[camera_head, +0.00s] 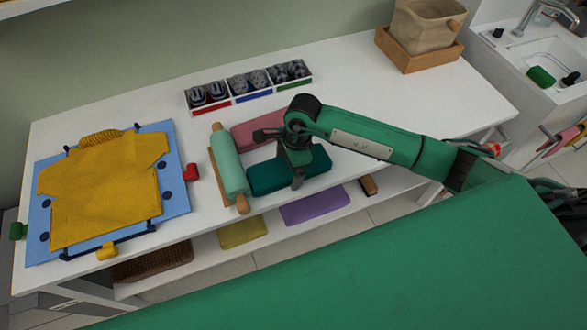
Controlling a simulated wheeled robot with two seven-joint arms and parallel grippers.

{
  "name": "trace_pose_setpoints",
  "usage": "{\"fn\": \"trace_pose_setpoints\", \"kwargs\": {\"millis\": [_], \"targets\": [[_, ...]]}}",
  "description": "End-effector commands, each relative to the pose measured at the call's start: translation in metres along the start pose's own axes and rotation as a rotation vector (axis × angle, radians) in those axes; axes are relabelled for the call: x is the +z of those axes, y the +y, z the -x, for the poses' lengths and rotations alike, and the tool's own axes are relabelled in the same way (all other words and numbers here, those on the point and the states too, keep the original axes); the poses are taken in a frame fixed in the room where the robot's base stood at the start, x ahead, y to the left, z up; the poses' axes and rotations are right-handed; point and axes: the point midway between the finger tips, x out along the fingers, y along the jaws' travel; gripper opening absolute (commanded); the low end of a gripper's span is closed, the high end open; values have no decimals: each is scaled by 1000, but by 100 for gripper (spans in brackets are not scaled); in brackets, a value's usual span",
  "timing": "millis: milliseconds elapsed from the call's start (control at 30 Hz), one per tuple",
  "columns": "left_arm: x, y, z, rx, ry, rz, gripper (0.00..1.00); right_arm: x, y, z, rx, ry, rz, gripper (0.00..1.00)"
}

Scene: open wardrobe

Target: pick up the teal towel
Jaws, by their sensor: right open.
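The teal towel (266,178) is a dark teal folded block lying near the front edge of the white table, right of the mint roller. My right gripper (281,160) is open above the towel. One dark finger points down in front of the towel's middle and hides part of it; the other reaches left, over a pink folded towel (244,134) behind. I cannot tell whether the fingers touch the teal towel. My left gripper is not in view.
A yellow shirt (100,195) lies on a blue board (176,195) at left. A sectioned sock box (238,98) is behind. A lower shelf holds yellow (242,232) and purple (314,205) folded cloths.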

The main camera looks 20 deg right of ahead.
Motion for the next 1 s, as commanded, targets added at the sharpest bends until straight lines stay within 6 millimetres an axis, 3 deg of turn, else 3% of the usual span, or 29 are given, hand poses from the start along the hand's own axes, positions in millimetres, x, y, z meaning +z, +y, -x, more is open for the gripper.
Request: {"fn": "trace_pose_setpoints", "kwargs": {"millis": [700,867,1000], "targets": [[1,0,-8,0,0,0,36,-2,0,-7,-1,0,0,91],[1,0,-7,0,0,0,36,-1,0,-6,0,0,0,61],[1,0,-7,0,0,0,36,-1,0,-6,0,0,0,61]]}}
